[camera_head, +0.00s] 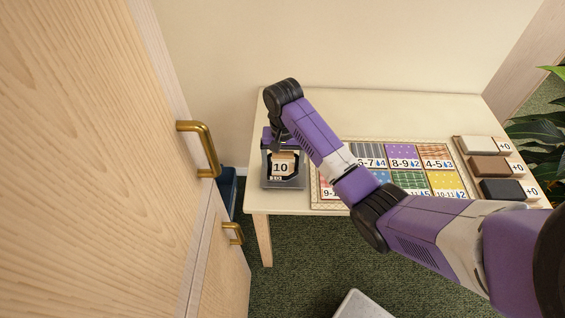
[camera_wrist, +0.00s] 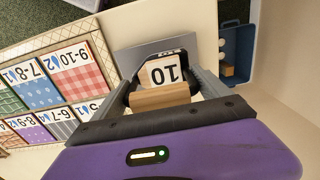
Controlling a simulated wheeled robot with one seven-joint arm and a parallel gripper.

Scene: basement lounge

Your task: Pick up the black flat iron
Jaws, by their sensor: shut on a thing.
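The black flat iron (camera_wrist: 130,92) shows in the wrist view as a dark body with a round wooden handle (camera_wrist: 160,97), between the fingers of my gripper (camera_wrist: 164,80). My gripper is shut on it. A cream tile marked "10" (camera_wrist: 162,72) shows just beyond the handle. In the head view my gripper (camera_head: 280,148) points down over a grey, tray-like base (camera_head: 290,184) at the table's left end, and the "10" tile (camera_head: 281,168) shows there too. My gripper hides much of the iron. I cannot tell whether the iron touches the base.
The pale table (camera_head: 400,102) also holds a board of patterned numbered cards (camera_head: 403,156) right of the base. White, brown and black blocks (camera_head: 488,168) lie at the right end. A wooden cabinet with brass handles (camera_head: 203,149) stands close on the left. A blue bin (camera_wrist: 236,45) is beside the table.

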